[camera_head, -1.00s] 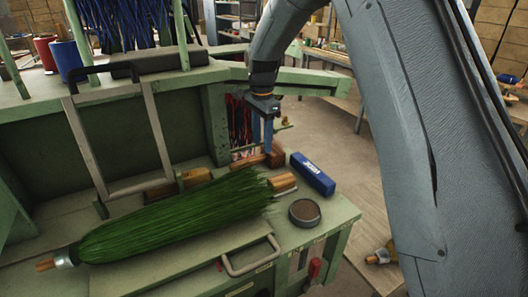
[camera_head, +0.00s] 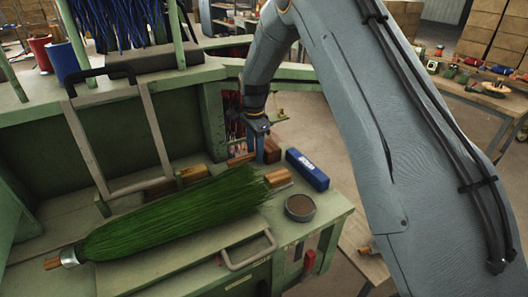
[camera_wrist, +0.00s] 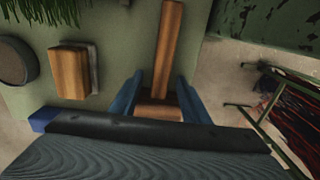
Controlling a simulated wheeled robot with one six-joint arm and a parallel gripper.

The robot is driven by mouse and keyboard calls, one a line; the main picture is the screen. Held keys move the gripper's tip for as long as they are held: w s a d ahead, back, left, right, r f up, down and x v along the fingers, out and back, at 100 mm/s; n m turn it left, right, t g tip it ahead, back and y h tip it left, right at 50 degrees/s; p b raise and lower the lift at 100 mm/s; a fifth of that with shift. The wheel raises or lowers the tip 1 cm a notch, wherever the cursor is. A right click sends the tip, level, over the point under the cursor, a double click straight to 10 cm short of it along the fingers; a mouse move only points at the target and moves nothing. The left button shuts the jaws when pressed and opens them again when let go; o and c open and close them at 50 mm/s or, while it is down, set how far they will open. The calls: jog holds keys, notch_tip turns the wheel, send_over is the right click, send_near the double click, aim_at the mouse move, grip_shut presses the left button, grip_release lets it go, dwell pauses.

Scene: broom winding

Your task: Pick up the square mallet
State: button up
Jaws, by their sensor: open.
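The square mallet, with a reddish-brown block head (camera_head: 272,150) and a light wooden handle, lies on the green bench beside the broom's bristle tips. In the wrist view its handle (camera_wrist: 168,48) points up the picture and its head is low in the middle, partly hidden by my wrist. My gripper (camera_head: 260,153) is at the mallet, pointing down. In the wrist view its blue fingers (camera_wrist: 160,92) are open, one on each side of the mallet near where handle and head meet. Whether they touch it I cannot tell.
A green-bristled broom (camera_head: 170,215) lies across the bench. A blue box (camera_head: 307,169), a round tin (camera_head: 300,207) and a wooden block (camera_head: 278,178) are close to the mallet. A metal frame (camera_head: 150,130) stands at left. Open floor lies beyond the bench's right edge.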

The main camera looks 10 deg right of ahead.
jog(key=shift+c, duration=0.2)
grip_shut()
jog(key=shift+r, duration=0.1)
